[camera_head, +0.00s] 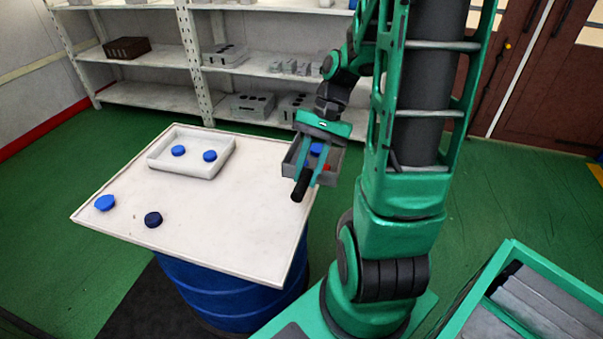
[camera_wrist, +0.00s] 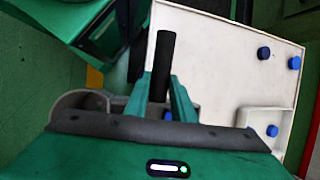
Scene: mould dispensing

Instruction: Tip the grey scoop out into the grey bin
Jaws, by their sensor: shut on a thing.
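My gripper (camera_head: 309,174) is shut on the black handle (camera_head: 299,187) of the grey scoop (camera_head: 335,170), held at the table's right edge. The scoop looks roughly level, and a blue piece (camera_head: 316,149) and a red piece (camera_head: 326,168) show in it. In the wrist view the handle (camera_wrist: 165,62) stands up between my fingers, and part of the scoop's wall (camera_wrist: 72,103) shows behind the gripper body. A pale, nearly white shallow bin (camera_head: 166,167) sits on the table, left of the scoop, with two blue caps inside. I cannot tell whether it is the grey bin.
A blue cap (camera_head: 105,202) and a darker blue cap (camera_head: 153,219) lie on the white tabletop (camera_head: 225,225), which rests on a blue drum (camera_head: 215,298). Shelves (camera_head: 140,57) with grey and brown parts stand behind. A green-framed crate (camera_head: 520,252) is at lower right.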

